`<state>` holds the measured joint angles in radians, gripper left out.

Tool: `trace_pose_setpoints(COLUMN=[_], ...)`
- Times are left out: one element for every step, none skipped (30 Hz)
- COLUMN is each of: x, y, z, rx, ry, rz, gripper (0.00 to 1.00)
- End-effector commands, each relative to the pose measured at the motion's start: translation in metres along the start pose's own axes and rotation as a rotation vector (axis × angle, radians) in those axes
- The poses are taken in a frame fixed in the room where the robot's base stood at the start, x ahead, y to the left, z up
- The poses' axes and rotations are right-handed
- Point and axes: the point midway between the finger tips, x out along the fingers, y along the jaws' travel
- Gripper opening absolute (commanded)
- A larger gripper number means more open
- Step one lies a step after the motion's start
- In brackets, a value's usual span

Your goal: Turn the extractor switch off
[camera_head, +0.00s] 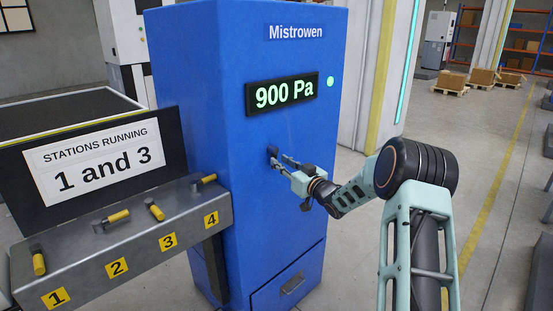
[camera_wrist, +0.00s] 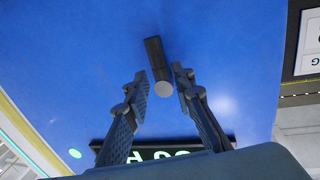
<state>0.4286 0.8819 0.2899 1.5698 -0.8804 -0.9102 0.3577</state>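The extractor is a tall blue cabinet (camera_head: 225,120) marked "Mistrowen". Its lit display (camera_head: 283,92) reads 900 Pa. A small dark switch (camera_head: 272,151) sticks out of the front below the display. In the wrist view the switch (camera_wrist: 156,58) is a dark stub with a grey round end. My gripper (camera_head: 281,163) is at the cabinet front, close to the switch. In the wrist view my gripper (camera_wrist: 164,79) is open, with one finger on each side of the switch's near end. Gaps show on both sides. The switch's markings, if any, cannot be made out.
A green lamp (camera_head: 330,81) glows beside the display. At left, a grey bench (camera_head: 135,240) carries several yellow-handled valves numbered 1 to 4. A sign (camera_head: 95,165) reads "Stations running 1 and 3". A drawer (camera_head: 290,284) is low on the cabinet. Floor at right is clear.

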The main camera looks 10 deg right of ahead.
Motion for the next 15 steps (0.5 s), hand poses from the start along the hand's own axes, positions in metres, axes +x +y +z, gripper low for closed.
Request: trace_pose_setpoints(x=[0.008, 0.012, 0.016, 0.020, 0.022, 0.025, 0.027, 0.029, 0.031, 0.032, 0.032, 0.033, 0.033, 0.034, 0.034], y=[-0.001, -0.001, -0.001, -0.001, -0.001, -0.001, -0.001, -0.001, -0.001, 0.000, 0.000, 0.000, 0.000, 0.000, 0.000], z=[0.000, -0.001, 0.000, 0.000, 0.000, 0.000, 0.000, 0.000, 0.000, 0.000, 0.000, 0.000, 0.000, 0.000, 0.000], rx=[0.000, 0.000, 0.000, 0.000, 0.000, 0.000, 0.000, 0.000, 0.001, 0.001, 0.001, 0.000, 0.000, 0.000, 0.000], ry=[0.000, 0.000, 0.000, 0.000, -0.001, 0.000, 0.000, -0.001, -0.001, -0.001, 0.000, 0.000, 0.000, -0.001, -0.001], rz=[-0.001, -0.001, -0.001, -0.001, -0.001, -0.001, 0.000, 0.000, 0.000, 0.000, 0.000, 0.001, 0.001, 0.001, 0.001], gripper=[0.23, 0.23, 0.23, 0.23, 0.23, 0.23, 0.23, 0.23, 0.23, 0.23, 0.23, 0.23, 0.23, 0.23, 0.23])
